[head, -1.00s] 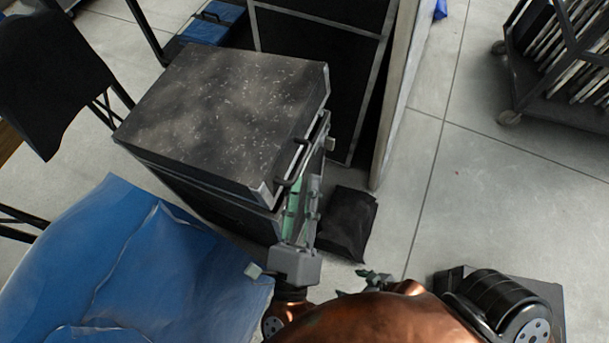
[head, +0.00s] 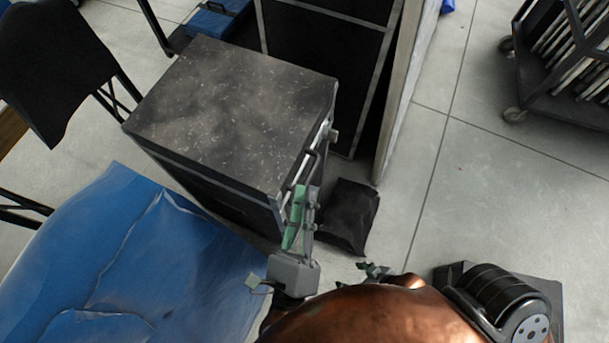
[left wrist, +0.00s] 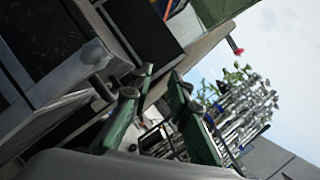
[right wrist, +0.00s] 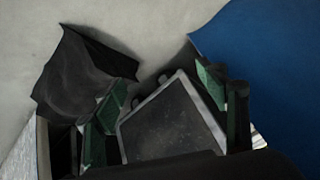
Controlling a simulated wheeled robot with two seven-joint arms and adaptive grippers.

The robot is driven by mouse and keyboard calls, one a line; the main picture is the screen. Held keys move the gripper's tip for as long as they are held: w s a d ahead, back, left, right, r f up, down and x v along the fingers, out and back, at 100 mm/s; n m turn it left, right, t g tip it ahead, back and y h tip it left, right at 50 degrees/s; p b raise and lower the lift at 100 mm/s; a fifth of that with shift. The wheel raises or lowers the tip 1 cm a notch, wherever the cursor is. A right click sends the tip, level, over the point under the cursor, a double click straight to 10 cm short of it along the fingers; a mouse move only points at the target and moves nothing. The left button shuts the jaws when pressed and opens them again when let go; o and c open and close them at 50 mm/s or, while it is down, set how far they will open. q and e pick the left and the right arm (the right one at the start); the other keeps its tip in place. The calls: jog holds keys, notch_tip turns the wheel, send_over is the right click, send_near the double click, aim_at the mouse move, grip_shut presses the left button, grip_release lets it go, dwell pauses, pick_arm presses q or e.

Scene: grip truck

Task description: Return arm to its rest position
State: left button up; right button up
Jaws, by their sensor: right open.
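My left gripper (head: 303,205) is at the front right corner of a black cabinet (head: 235,110) with a speckled dark top. Its green-padded fingers overlap the cabinet's handle side in the head view; I cannot tell if they touch it. In the left wrist view its fingers (left wrist: 155,95) are apart with nothing between them. My right gripper (head: 375,270) shows only as small green tips beyond my copper-coloured body. In the right wrist view its fingers (right wrist: 160,95) are wide apart and empty, with a dark framed surface (right wrist: 170,120) behind them.
A black bag (head: 348,215) lies on the floor beside the cabinet. A blue sheet (head: 130,265) covers the lower left. A tall black case (head: 325,60) and pale panel (head: 400,100) stand behind. A wheeled rack (head: 570,75) is upper right. The floor (head: 500,190) at right is clear.

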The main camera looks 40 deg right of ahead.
jog(key=shift+w+r, duration=0.1)
jog(key=shift+r, duration=0.2)
